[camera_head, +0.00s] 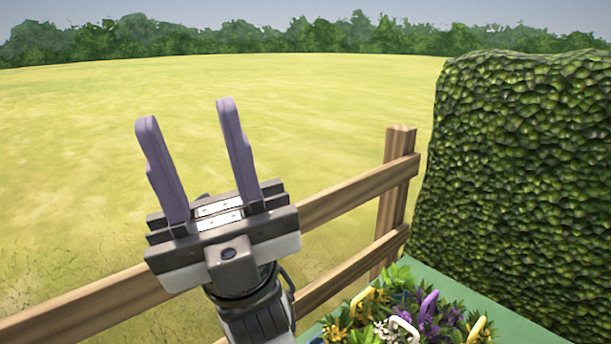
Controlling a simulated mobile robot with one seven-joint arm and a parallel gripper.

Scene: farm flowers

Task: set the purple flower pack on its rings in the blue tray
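My gripper (184,112) is raised in the left half of the view, its two purple fingers pointing up and spread apart. It is open, with nothing between the fingers. Purple flowers (437,323) with a purple handle-like loop (429,304) stand among other flowers at the bottom right, well below and right of my gripper. The blue tray and its rings cannot be made out; the lower part of the flower group is cut off by the picture's bottom edge.
Yellow flowers (362,302) and white flowers (383,331) crowd beside the purple ones on a green surface (507,318). A wooden fence (393,200) runs behind my gripper. A tall green hedge (520,170) stands at the right. Open grass lies beyond the fence.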

